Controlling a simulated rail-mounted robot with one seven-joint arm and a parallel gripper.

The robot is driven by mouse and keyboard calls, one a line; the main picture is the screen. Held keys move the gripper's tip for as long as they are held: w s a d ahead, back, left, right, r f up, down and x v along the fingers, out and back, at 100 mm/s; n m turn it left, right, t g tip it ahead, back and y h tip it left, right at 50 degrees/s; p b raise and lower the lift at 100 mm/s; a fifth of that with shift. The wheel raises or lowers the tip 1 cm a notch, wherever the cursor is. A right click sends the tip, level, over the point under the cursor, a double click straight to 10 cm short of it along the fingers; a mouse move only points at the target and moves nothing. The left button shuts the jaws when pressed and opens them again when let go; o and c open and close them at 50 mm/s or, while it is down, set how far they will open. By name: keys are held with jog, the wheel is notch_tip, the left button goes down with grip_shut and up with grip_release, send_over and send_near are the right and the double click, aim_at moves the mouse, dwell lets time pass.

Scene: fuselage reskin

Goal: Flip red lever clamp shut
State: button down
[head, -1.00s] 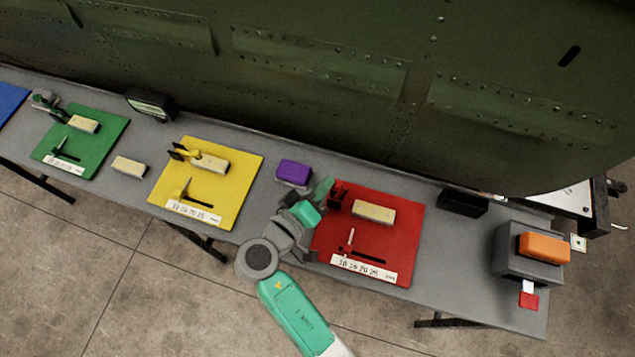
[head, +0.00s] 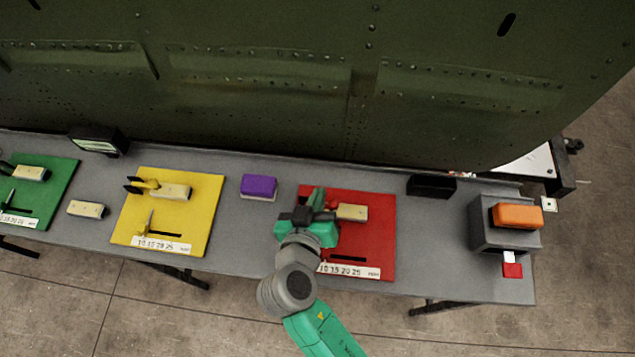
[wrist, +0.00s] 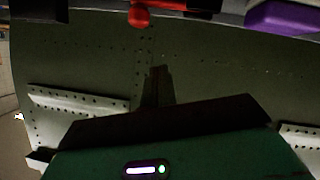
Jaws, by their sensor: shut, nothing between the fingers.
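The red board (head: 375,240) lies on the bench in the head view, with a cream block (head: 352,212) on it. My gripper (head: 316,197) is over the board's left part, left of the cream block, and hides most of the red lever clamp there. In the wrist view a red rounded piece of the clamp (wrist: 139,15) shows at the top edge, next to a red bar. My gripper's dark fingers (wrist: 160,72) are together and empty below it in that picture. The clamp's lever angle and any contact with it cannot be told.
A purple block (head: 258,187) stands left of the red board. A yellow board (head: 205,215) with its own clamp is farther left. A black box (head: 432,186) and a grey stand with an orange block (head: 517,215) are to the right. The green fuselage panel (head: 260,90) rises behind the bench.

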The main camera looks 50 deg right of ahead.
jog(key=shift+r+p, duration=0.6)
jog(key=shift+r, duration=0.2)
jog(key=s+a+r+p, duration=0.3)
jog(key=s+a+r, duration=0.3)
jog(key=r, duration=0.1)
jog(key=shift+a+r+p, duration=0.15)
jog(key=shift+a+p, duration=0.15)
jog(key=shift+s, duration=0.1)
